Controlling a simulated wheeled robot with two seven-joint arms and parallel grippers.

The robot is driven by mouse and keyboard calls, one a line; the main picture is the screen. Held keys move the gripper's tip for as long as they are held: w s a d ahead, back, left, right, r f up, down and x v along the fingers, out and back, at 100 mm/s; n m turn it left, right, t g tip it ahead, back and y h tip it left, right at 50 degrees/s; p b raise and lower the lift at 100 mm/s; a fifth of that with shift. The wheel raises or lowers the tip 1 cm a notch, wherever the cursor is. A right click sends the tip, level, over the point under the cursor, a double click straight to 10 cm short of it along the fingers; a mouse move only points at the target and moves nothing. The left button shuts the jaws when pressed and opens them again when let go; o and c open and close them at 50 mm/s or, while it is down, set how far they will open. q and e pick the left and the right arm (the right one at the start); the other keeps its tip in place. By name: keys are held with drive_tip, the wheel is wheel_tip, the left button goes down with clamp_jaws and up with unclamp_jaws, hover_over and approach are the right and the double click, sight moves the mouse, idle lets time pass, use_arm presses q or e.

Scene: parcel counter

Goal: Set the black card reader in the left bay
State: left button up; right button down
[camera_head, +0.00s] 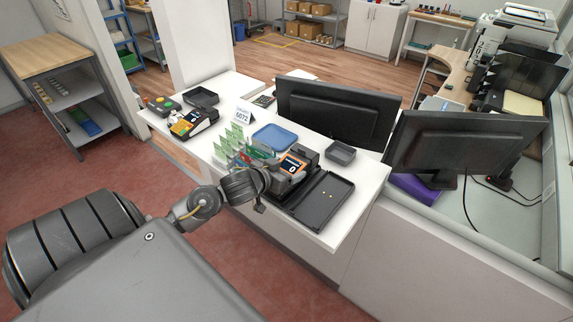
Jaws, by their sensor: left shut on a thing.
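My left gripper (266,188) is over the white counter, shut on the black card reader (292,164), which shows an orange screen. The gripper and wrist hide much of the reader's near side. The reader is at the left part of a black two-part tray (325,199). The tray's right bay is open to view and looks almost empty; the left bay is mostly hidden by the reader and gripper. I cannot tell whether the reader touches the bay floor. My right gripper is not in view.
Green cards in a holder (232,142) stand left of the reader, close to my wrist. A blue tray (275,137), a small grey tray (341,152) and a number sign (243,115) are behind. Another terminal (193,123) stands farther left. Two monitors (336,110) stand behind the counter.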

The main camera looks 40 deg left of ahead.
use_arm(q)
drive_tip(key=shift+f, duration=0.55)
drive_tip(key=o, duration=1.3)
drive_tip(key=shift+c, duration=0.2)
drive_tip(key=shift+s, duration=0.15)
drive_tip(key=b+v, duration=0.1)
drive_tip(key=v, duration=0.9)
drive_tip(key=shift+s+r, duration=0.25)
